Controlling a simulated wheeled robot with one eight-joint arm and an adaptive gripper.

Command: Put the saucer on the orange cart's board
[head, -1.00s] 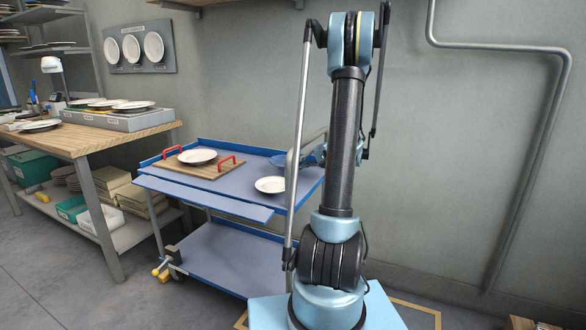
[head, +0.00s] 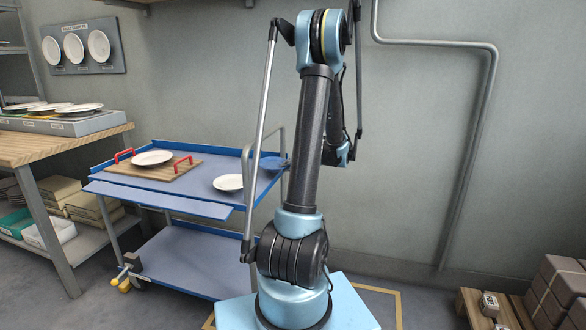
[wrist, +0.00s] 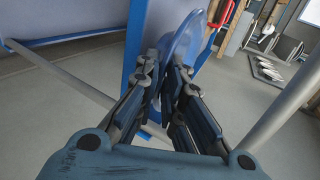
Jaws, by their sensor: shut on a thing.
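My gripper (wrist: 166,82) is shut on a blue saucer (wrist: 184,38), which shows nearly edge-on between the fingers in the wrist view. In the head view the blue saucer (head: 270,163) shows at the right end of a blue cart (head: 160,187), and my arm hides most of the gripper. I cannot tell whether the saucer touches the cart. A wooden board (head: 181,170) with red handles lies on the blue cart and bears a white plate (head: 152,158). No orange cart is in view.
Another white plate (head: 228,183) lies on the blue cart's bare top, right of the board. A wooden bench (head: 30,148) with plates stands at left. A pallet (head: 475,305) with brown boxes (head: 560,290) stands at right. Floor between cart and pallet looks clear.

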